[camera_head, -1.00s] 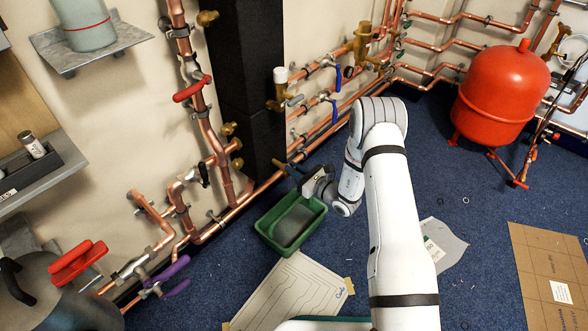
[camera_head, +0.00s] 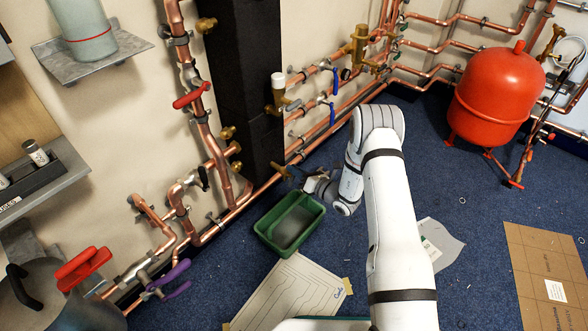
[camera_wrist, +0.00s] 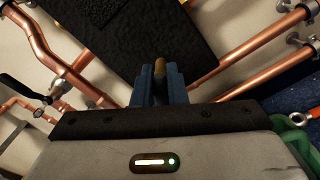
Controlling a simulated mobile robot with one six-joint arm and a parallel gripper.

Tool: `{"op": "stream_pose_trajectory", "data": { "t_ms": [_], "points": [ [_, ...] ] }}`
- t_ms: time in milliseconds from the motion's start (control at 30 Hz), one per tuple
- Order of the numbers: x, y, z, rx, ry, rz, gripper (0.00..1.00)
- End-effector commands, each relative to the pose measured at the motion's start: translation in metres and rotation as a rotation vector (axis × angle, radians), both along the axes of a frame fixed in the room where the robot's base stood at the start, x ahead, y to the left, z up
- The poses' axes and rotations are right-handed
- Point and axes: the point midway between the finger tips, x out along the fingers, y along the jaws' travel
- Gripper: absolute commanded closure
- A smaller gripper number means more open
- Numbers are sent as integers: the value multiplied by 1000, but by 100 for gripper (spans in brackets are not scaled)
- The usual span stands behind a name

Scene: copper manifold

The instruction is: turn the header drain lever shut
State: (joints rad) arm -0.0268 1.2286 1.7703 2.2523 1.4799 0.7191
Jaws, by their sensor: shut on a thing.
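The header drain (camera_head: 279,168) is a small brass fitting low at the foot of the black insulated header (camera_head: 240,80). My gripper (camera_head: 296,176) is at it from the right in the head view. In the wrist view, the blue jaws of my gripper (camera_wrist: 160,84) are shut on a small brass-coloured piece (camera_wrist: 160,64), seemingly the drain lever. Its tip shows between the jaws, just under the dark header block (camera_wrist: 150,35). The rest of the lever is hidden by the jaws, so its angle cannot be told.
A green tray (camera_head: 262,222) stands on the blue carpet below my gripper. Copper pipes (camera_head: 340,120) run along the wall close to both sides of the header. A red vessel (camera_head: 495,95) stands at the right. Paper sheets (camera_head: 290,295) and cardboard (camera_head: 545,270) lie on the floor.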

Motion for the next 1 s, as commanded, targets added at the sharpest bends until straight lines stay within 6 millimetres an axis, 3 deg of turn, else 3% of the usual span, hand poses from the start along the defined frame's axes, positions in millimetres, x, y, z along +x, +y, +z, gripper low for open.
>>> {"op": "stream_pose_trajectory", "data": {
  "t_ms": [1000],
  "points": [
    [12, -10, -19, 545, 692, -7, 100]
  ]
}}
